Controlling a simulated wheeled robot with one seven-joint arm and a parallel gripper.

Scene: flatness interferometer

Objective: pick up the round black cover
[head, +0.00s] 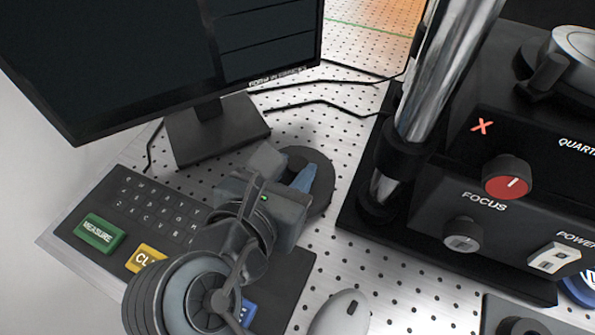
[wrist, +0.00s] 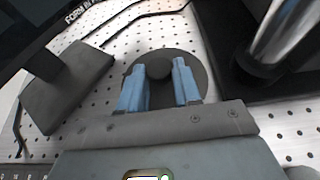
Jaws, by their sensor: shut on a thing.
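The round black cover (wrist: 197,70) is a dark flat disc with a round knob (wrist: 158,68) in its middle. In the wrist view it lies between and beyond my two blue fingers. My gripper (wrist: 160,85) is shut on the cover's knob, one finger on each side. In the head view the cover (head: 322,188) shows behind my gripper (head: 290,178), and my wrist hides its near left part. It looks close to the perforated metal plate; I cannot tell whether it touches it.
A monitor (head: 150,60) on a dark stand (head: 215,135) is at the left. A keypad (head: 120,215) lies below it, partly behind my arm. The interferometer's black base (head: 470,245) and chrome column (head: 435,80) stand close at right. A pale mouse (head: 343,312) lies in front. Cables run behind.

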